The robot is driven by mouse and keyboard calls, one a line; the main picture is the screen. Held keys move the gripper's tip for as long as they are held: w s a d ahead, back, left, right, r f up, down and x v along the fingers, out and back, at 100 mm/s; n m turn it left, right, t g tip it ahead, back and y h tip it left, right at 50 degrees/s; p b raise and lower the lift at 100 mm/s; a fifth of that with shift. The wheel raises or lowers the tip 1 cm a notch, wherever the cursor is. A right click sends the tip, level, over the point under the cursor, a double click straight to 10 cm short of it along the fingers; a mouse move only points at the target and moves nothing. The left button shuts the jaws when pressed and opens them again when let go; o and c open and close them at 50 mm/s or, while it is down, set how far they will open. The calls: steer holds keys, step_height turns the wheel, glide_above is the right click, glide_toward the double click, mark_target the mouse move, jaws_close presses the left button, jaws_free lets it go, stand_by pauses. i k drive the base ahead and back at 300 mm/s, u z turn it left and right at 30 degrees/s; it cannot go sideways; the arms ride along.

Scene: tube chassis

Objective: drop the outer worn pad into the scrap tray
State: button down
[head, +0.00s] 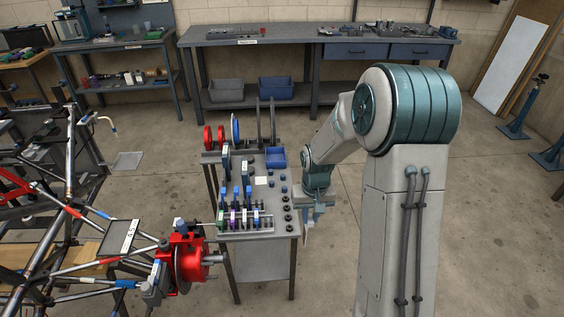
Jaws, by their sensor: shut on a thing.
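My gripper (308,212) points down just beyond the right edge of the tool cart, at the lower end of my arm. It is shut on a small, pale, thin piece, which may be the worn pad (306,232). The piece is small and partly hidden by the jaws. A blue open tray (276,157) sits at the back right of the cart top; no label on it is readable, so I cannot tell if it is the scrap tray. The red caliper and hub assembly (188,262) is mounted on the tube chassis at lower left.
The cart (291,231) carries a rack of coloured parts (243,216), several dark round pieces along its right side, and upright discs (236,128) at the back. The tube chassis (70,190) fills the left. The floor behind the cart is clear up to the workbench (300,38).

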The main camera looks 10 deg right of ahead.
mark_target(281, 167)
steer(key=z, duration=0.85)
steer(key=i, duration=3.4)
steer(key=u, duration=3.2)
